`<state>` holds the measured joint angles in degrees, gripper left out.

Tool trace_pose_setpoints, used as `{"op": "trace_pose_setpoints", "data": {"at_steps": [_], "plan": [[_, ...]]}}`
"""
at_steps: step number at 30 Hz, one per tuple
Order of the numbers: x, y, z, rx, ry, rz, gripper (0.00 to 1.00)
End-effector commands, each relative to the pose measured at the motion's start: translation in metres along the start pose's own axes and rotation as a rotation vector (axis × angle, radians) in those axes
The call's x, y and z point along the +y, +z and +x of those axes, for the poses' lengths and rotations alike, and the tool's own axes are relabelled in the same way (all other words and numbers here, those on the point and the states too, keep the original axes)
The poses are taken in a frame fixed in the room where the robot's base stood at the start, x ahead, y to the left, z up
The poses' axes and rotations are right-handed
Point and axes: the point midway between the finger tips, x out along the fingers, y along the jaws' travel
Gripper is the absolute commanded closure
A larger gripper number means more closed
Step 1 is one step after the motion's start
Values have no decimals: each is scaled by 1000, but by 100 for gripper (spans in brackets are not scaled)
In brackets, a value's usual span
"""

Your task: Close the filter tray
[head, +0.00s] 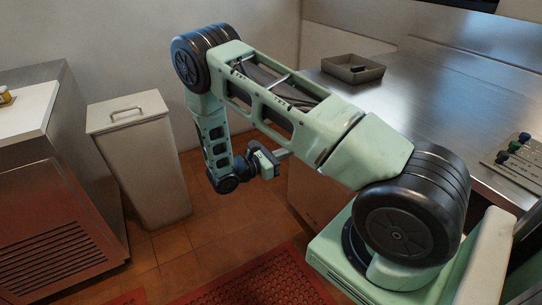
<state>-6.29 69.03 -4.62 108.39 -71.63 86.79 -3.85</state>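I cannot pick out the filter tray for certain in the head view. My gripper (278,158) is at the end of my arm, low in the middle of the view, beside the pale front of the steel counter (440,75). It is small and partly hidden by my own arm, so its fingers cannot be made out clearly. I cannot tell whether it touches the counter front. Much of that front is hidden behind my arm.
A grey open-topped tray (335,72) with a dark item in it stands on the counter. A lidded bin (145,165) stands at the left, beside a cabinet with a slatted front (65,245). A red perforated mat (255,280) lies on the tiled floor.

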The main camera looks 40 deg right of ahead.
Motion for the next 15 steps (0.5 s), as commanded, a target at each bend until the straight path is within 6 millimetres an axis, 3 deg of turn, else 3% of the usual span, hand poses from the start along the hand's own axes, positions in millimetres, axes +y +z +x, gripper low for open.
{"op": "trace_pose_setpoints", "data": {"at_steps": [6, 15], "plan": [[-1, 1, 33, 1, -1, -1, 100], [0, 0, 45, 1, 1, 0, 100]]}}
